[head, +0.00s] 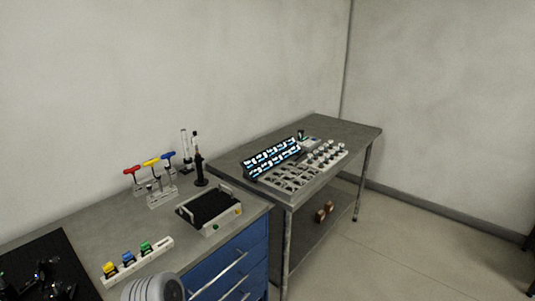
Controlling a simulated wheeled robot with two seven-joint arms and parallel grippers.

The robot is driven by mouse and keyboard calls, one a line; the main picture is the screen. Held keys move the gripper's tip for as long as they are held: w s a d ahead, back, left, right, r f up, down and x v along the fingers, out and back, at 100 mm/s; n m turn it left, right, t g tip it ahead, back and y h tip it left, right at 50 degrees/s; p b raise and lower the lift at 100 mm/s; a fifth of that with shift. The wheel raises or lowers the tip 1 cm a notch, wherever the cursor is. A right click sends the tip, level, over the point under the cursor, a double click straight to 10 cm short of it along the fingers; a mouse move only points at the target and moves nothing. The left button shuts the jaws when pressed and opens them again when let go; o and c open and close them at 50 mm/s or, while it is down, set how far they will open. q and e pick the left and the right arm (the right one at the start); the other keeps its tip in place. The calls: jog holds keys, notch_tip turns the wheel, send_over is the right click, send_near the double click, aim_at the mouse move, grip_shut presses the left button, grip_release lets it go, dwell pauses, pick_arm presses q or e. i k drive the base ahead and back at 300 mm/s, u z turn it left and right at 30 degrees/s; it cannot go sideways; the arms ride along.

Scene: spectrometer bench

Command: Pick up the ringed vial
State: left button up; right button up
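I cannot make out which vial is the ringed one at this distance. A white strip rack (160,248) on the near bench holds small pieces with yellow (109,268), blue (128,258) and green (146,248) tops. On the far table, a pale rack (338,158) holds several small upright pieces with light tops that may be vials (325,150). No ring shows clearly on any of them. Neither of my grippers can be identified in the head view.
A black-topped device (208,207) with handles stands on the near bench. Red, yellow and blue T-handled tools (152,162) stand behind it, beside a dark upright instrument (199,170). A tilted lit panel (271,158) stands on the far table. Dark items (45,280) lie on a black mat.

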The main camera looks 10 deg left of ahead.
aim_at(321, 159)
jog(key=k, duration=0.55)
jog(key=z, duration=0.55)
jog(key=i, duration=1.25)
jog(key=u, duration=0.7)
jog(key=i, duration=0.6)
jog(key=u, duration=0.35)
